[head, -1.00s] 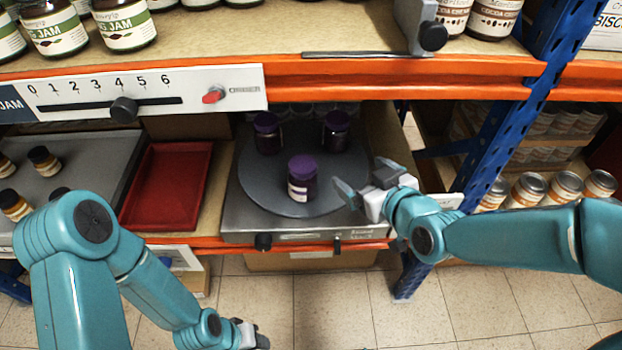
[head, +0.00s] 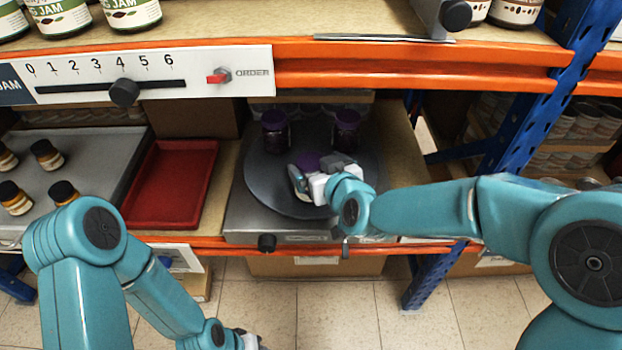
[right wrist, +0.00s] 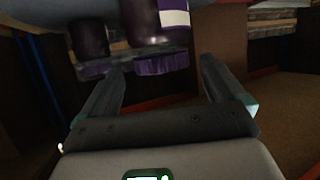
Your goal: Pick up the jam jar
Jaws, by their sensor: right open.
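Three dark jam jars with purple lids stand on a round grey turntable (head: 262,185). Two are at the back, left (head: 274,130) and right (head: 346,130). The front jar (head: 306,162) is mostly hidden behind my right gripper (head: 318,175), which is open around or just beside it. The right wrist view looks upside down. There, a jar with a white label (right wrist: 174,18) and purple lid lies ahead between the open fingers (right wrist: 165,88); contact cannot be told. A second dark jar (right wrist: 87,38) is left of it. My left gripper (head: 250,340) is low, partly cut off by the frame's bottom edge.
An orange shelf beam (head: 420,68) and a slider panel (head: 150,75) hang above the turntable's bay. A red tray (head: 172,185) lies left of it, with small amber jars (head: 46,155) farther left. A blue post (head: 500,150) stands to the right.

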